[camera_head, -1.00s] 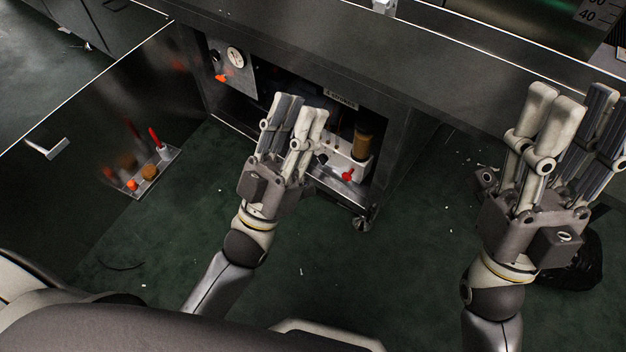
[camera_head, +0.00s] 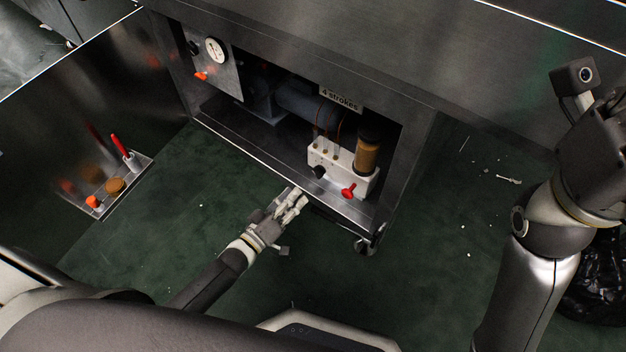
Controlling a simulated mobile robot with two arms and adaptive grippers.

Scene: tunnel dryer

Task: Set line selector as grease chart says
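A white grease block (camera_head: 330,163) sits in the open cabinet bay. It carries an amber reservoir (camera_head: 367,152), a black knob (camera_head: 319,172) and a red-handled part (camera_head: 349,191). Which of these is the line selector I cannot tell. A label (camera_head: 341,97) reading "4 strokes" hangs above the block on the bay's upper edge. My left gripper (camera_head: 297,194) is low in front of the bay's bottom edge, below and left of the block, apart from the knob; its finger gap is unclear. My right gripper (camera_head: 606,120) is at the right edge, its fingers cut off.
A gauge panel (camera_head: 222,70) with an orange-red knob (camera_head: 201,76) is at the bay's left. The open door (camera_head: 70,110) holds a small tray (camera_head: 132,188) with a red-handled tool and a brown pot. A black bag (camera_head: 600,285) lies right.

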